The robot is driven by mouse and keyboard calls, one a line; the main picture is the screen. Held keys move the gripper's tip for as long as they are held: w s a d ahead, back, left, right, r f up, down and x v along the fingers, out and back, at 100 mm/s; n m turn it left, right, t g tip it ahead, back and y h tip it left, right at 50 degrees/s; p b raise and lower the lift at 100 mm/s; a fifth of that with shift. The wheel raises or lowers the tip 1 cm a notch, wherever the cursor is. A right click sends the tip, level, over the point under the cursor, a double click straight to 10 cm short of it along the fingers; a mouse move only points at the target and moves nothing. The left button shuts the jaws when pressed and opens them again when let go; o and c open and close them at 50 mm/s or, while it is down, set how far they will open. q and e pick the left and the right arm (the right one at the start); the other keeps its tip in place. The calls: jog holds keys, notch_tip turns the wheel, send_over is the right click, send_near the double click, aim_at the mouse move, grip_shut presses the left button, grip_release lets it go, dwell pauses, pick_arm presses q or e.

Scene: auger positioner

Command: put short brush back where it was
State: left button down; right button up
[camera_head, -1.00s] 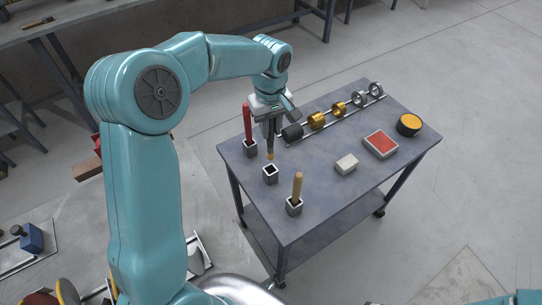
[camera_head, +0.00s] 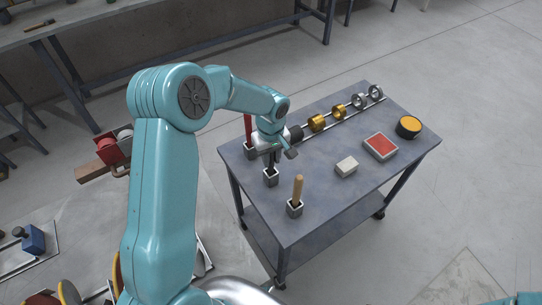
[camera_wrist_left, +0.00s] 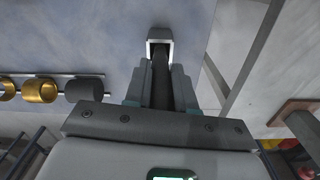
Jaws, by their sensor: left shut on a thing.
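My left gripper (camera_head: 272,158) is over the cart and points down at the middle square holder (camera_head: 270,178). It is shut on the short brush (camera_wrist_left: 160,82), whose dark shaft runs between the fingers in the left wrist view. The brush's lower end meets the mouth of the holder (camera_wrist_left: 160,36); how deep it sits inside I cannot tell. In the head view my gripper hides most of the brush. My right gripper is not in view.
A red-handled tool (camera_head: 248,128) stands in the holder behind, and a wooden-handled tool (camera_head: 298,188) stands in the front holder. A rod with several rings (camera_head: 317,123), a pale block (camera_head: 347,166), a red-topped box (camera_head: 380,146) and a yellow-topped tin (camera_head: 409,126) are on the cart (camera_head: 330,210).

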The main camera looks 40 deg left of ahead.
pick_arm(q)
jog(key=c, duration=1.4)
grip_release()
jog(key=shift+f, duration=0.2)
jog(key=o, duration=0.5)
jog(key=shift+w, duration=0.1)
jog(key=shift+c, duration=0.2)
jog(key=shift+r, duration=0.1)
jog(key=shift+r, duration=0.55)
notch_tip(320, 180, up, 11)
jog(key=shift+r, duration=0.1)
